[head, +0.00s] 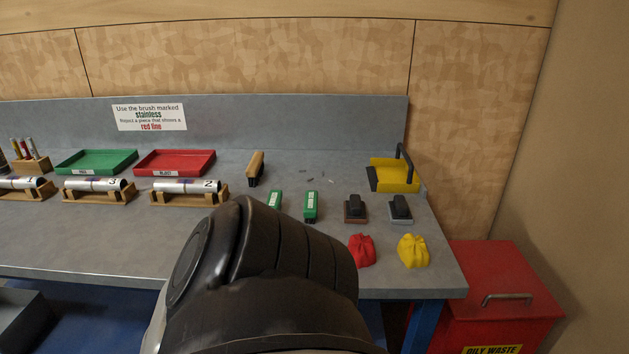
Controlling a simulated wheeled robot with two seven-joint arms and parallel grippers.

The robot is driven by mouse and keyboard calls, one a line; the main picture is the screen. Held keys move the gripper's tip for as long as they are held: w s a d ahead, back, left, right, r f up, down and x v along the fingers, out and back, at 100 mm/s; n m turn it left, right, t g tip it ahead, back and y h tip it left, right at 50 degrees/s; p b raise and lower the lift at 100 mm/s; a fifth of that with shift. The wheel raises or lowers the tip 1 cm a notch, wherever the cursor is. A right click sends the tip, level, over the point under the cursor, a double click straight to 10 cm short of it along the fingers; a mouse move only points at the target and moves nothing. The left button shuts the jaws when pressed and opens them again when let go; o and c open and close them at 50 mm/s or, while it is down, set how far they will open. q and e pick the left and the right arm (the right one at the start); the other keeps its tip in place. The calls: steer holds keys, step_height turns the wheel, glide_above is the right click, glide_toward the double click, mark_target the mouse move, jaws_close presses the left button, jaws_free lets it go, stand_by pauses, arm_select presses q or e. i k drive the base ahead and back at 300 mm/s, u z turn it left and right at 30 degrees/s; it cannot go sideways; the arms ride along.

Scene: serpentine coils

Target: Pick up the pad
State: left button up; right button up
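Two block-like things that may be pads stand at the right of the bench. One has a brown base and a black top (356,207); the other has a light grey base and a black top (401,208). I cannot tell which is the pad of the task. A large black arm link of mine fills the lower middle and hides the front of the bench there. Neither of my grippers shows in the head view.
The grey bench (330,180) also holds a red cloth (361,251), a yellow cloth (413,251), two green labelled blocks (311,206), a wooden brush (255,168), a yellow dustpan (394,176), trays and cylinders on stands. A red waste bin (500,290) stands at the right.

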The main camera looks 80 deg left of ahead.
mark_target(355, 210)
steer(key=u, duration=2.6)
